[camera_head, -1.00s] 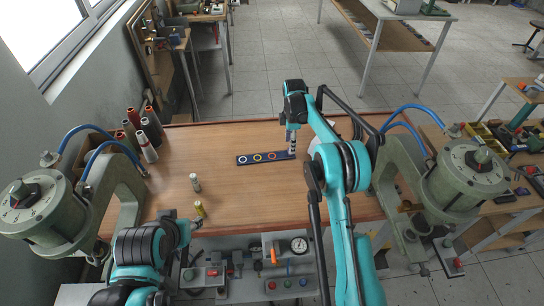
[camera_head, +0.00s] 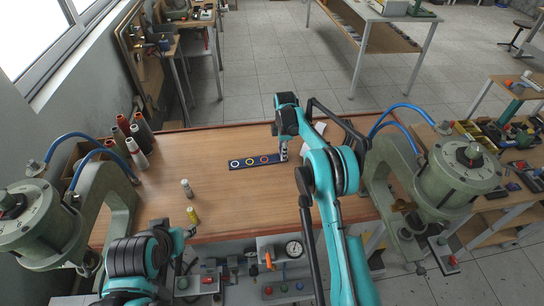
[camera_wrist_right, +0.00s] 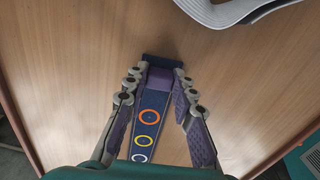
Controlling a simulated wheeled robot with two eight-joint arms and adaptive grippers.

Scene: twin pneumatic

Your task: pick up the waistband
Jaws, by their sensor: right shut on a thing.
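The waistband (camera_head: 246,163) is a dark blue strip with coloured rings. It lies on the wooden bench, in the middle of the head view. My right gripper (camera_head: 283,152) comes down onto its right end. In the right wrist view the waistband (camera_wrist_right: 153,107) runs between the two fingers of my right gripper (camera_wrist_right: 165,90), which is shut on it near its far end. The fingers hide part of that end in the head view. My left gripper (camera_head: 188,231) is low at the front left edge of the bench, away from the waistband; its fingers do not show clearly.
Two small thread spools (camera_head: 187,190) (camera_head: 192,215) stand on the bench (camera_head: 225,205) at front left. Several cones (camera_head: 137,153) stand at back left. Green presses flank the bench, left (camera_head: 115,200) and right (camera_head: 397,170). A pale object (camera_wrist_right: 235,12) lies near the gripped end.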

